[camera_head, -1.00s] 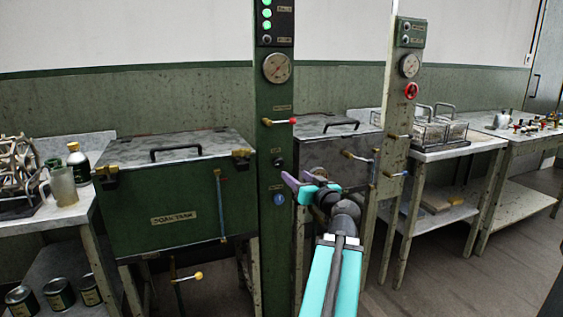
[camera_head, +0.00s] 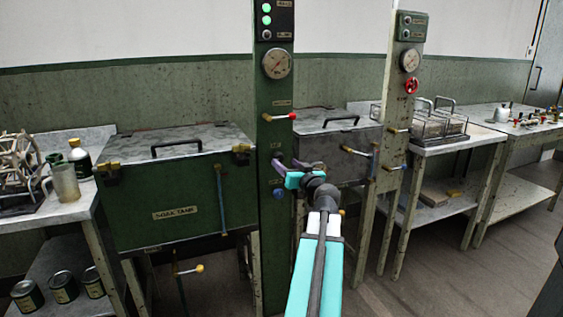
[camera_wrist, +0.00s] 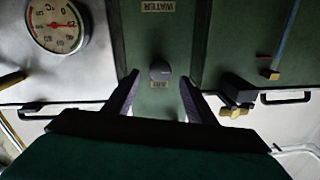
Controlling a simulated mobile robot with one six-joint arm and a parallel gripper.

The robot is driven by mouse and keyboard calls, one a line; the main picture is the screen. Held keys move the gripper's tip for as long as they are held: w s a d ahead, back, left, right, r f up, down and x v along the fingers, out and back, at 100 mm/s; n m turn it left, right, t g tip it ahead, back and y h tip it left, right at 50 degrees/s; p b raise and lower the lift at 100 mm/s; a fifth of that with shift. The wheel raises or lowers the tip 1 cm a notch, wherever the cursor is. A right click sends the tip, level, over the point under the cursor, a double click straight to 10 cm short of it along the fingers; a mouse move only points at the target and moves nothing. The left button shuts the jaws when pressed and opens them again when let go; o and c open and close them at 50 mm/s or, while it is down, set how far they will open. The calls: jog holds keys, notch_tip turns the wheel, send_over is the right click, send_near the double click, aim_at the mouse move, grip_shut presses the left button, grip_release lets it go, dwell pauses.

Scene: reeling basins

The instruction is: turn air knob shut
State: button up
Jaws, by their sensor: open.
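The air knob (camera_wrist: 160,71) is a small dark round knob on the green column (camera_head: 272,230). In the wrist view its AIR label appears upside down just below it. My gripper (camera_head: 285,166) is at the column's front in the head view, its purple fingers spread. In the wrist view the gripper (camera_wrist: 159,78) is open, with one fingertip on each side of the knob and a gap to both. I cannot tell how deep the fingers reach around it. In the head view the fingers partly cover the knob area.
The green soak tank (camera_head: 165,195) stands left, a grey-lidded basin (camera_head: 325,121) right. A gauge (camera_wrist: 57,24) shows at the wrist view's upper left.

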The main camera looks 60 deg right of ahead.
aim_at(280, 159)
jog(key=shift+x, duration=2.1)
jog(key=c, duration=1)
jog(key=shift+c, duration=0.2)
